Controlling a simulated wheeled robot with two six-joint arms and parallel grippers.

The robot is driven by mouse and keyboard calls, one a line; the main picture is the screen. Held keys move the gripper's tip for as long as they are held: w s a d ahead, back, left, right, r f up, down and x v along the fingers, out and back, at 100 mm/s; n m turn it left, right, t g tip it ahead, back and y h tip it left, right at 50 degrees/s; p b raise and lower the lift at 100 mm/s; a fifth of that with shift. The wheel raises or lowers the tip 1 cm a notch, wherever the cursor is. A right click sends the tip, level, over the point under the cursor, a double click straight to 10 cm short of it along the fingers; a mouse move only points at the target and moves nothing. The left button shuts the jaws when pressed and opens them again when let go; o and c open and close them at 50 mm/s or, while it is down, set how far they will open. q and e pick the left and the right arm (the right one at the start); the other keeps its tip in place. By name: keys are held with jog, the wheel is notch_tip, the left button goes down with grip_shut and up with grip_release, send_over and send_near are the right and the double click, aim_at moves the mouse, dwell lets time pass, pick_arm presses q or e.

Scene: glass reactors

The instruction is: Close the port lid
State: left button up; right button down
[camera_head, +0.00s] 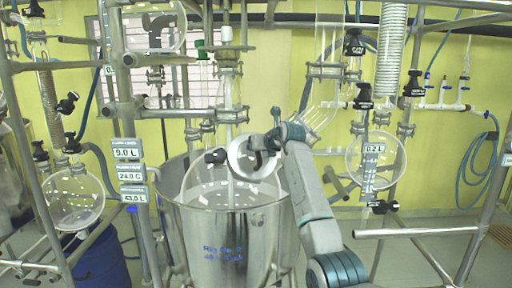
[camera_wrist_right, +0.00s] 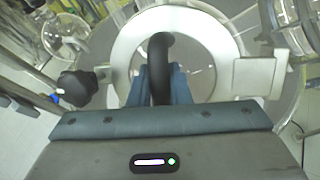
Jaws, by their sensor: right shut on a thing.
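The port lid (camera_head: 236,163) is a pale round disc with a metal rim, above the steel and glass vessel (camera_head: 222,232) in the head view. It stands tilted up, its face turned toward the camera. In the right wrist view the lid (camera_wrist_right: 126,48) fills the upper middle, with a black curved handle (camera_wrist_right: 160,62) across it. My right gripper (camera_wrist_right: 160,88) has its blue fingers closed around this handle. In the head view the right gripper (camera_head: 268,143) covers part of the lid. The port opening cannot be made out clearly. My left gripper is out of view.
A black knob (camera_head: 215,156) sits just left of the lid; it also shows in the wrist view (camera_wrist_right: 77,88). Steel frame posts (camera_head: 118,90) and a round flask (camera_head: 375,160) flank the vessel. A glass pipe and stirrer shaft (camera_head: 228,100) rise behind the lid.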

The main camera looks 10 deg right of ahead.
jog(key=shift+a, duration=0.1)
dwell(0.3)
jog(key=c, duration=1.4)
grip_release()
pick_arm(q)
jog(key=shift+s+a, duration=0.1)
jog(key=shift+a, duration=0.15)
pick_arm(e)
jog(key=shift+o, duration=0.2)
jog(key=shift+s+a, duration=0.1)
jog(key=shift+a, duration=0.05)
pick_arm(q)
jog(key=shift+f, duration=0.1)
